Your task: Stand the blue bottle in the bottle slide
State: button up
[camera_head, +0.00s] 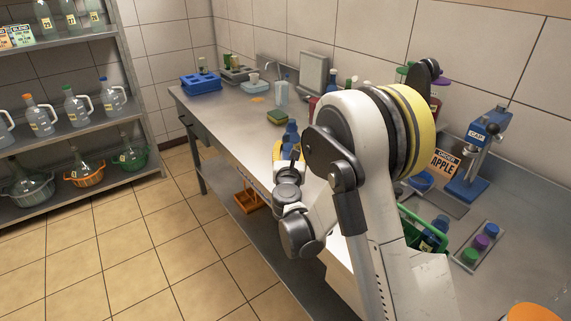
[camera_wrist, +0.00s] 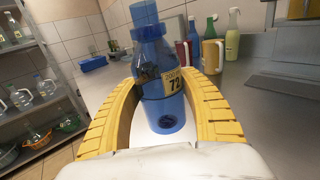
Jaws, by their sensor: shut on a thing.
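The blue bottle (camera_wrist: 165,112) is between the yellow fingers of my gripper (camera_wrist: 163,88). In the head view the bottle (camera_head: 291,132) shows partly above my gripper (camera_head: 286,152), over the bench's front edge; my arm hides part of the bench. A blue CAP press (camera_head: 475,150) stands at the right, with a grey plate (camera_head: 440,198) and a blue piece (camera_head: 422,181) before it. I cannot tell for certain which part is the bottle slide.
An orange APPLE order sign (camera_head: 444,163) stands beside the press. A rack of coloured caps (camera_head: 481,243) and a green basket (camera_head: 411,235) lie nearer. Shelves fill the left.

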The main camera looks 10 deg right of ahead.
aim_at(285, 147)
jog(key=w+f, duration=0.1)
jog(key=w+a+f+b, duration=0.1)
jog(key=w, duration=0.1)
jog(key=shift+w+f, duration=0.1)
jog(key=shift+w, duration=0.05)
notch_tip(285, 147, down, 4)
jog(key=shift+f+b, duration=0.1)
jog(key=shift+b, duration=1.05)
jog(key=o, duration=1.4)
